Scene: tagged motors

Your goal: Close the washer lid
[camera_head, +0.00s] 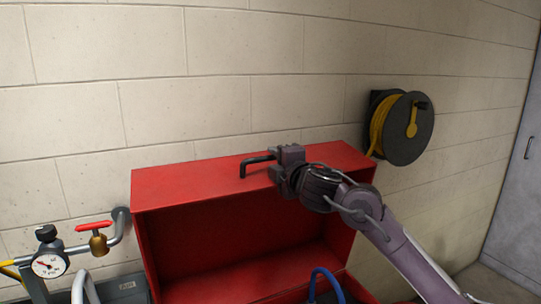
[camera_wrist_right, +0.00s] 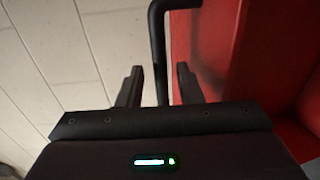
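The red washer lid (camera_head: 205,183) stands raised against the wall in the head view, with its hollow inside facing me. A black bent handle (camera_head: 246,166) is on its upper face. My right gripper (camera_head: 274,162) is at the handle's right end. In the right wrist view the handle bar (camera_wrist_right: 158,45) runs between the two fingers of the right gripper (camera_wrist_right: 159,84). The fingers are apart, with a visible gap on each side of the bar. The red lid also fills the right of that view (camera_wrist_right: 215,50). My left gripper is not in view.
A pressure gauge (camera_head: 49,265) and a red-handled valve (camera_head: 94,228) on pipes stand left of the washer. A blue hose (camera_head: 327,274) curves up at the front. A yellow hose reel (camera_head: 408,128) hangs on the wall at right. A grey door (camera_head: 515,190) is far right.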

